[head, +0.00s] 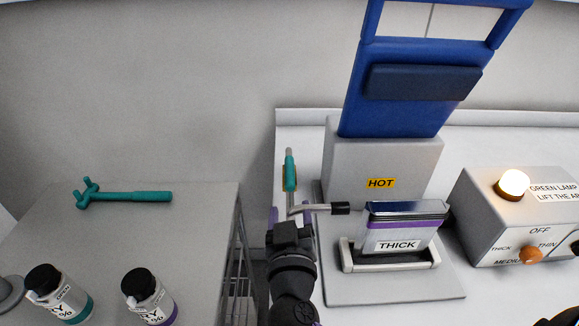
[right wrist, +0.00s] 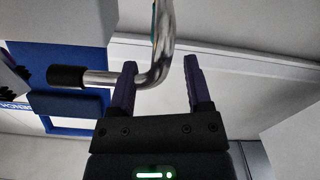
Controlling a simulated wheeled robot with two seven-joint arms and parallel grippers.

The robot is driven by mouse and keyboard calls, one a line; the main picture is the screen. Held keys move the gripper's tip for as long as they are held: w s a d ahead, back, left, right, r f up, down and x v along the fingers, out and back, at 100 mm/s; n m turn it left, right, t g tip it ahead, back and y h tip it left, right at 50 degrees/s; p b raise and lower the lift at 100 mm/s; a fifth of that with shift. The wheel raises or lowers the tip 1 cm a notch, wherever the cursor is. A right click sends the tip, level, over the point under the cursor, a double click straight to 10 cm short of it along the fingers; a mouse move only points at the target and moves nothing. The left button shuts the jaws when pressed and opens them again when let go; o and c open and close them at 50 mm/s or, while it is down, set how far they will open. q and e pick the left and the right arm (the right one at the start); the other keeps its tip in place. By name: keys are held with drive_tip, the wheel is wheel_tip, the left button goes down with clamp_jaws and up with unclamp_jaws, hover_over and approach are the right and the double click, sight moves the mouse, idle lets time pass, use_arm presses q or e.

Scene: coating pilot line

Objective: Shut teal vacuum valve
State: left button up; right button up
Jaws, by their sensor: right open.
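The teal vacuum valve (head: 290,172) stands upright left of the grey HOT housing, with a teal body and a bent metal pipe or lever (head: 312,208) ending in a black grip (head: 340,208). My right gripper (head: 290,214) is at the bend, its purple fingers open. In the right wrist view, the bent metal (right wrist: 155,72) passes between or just beyond the open fingers (right wrist: 160,72), with the black grip (right wrist: 66,77) to the left. Contact cannot be told. A teal sliver (right wrist: 153,18) shows at the top. My left gripper is not in view.
A THICK block (head: 397,244) sits in a holder before the blue-topped HOT machine (head: 385,165). A control box (head: 520,215) with a lit lamp and orange knob is at right. A teal tool (head: 125,196) and bottles (head: 150,297) are on the left table.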

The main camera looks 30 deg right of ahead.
sight(291, 189)
drive_tip(key=x, duration=0.8)
drive_tip(key=shift+w+d, duration=0.1)
drive_tip(key=shift+w, duration=0.05)
clamp_jaws()
idle(0.3)
drive_tip(key=shift+d+p, duration=0.1)
drive_tip(key=shift+p, duration=0.2)
idle(0.5)
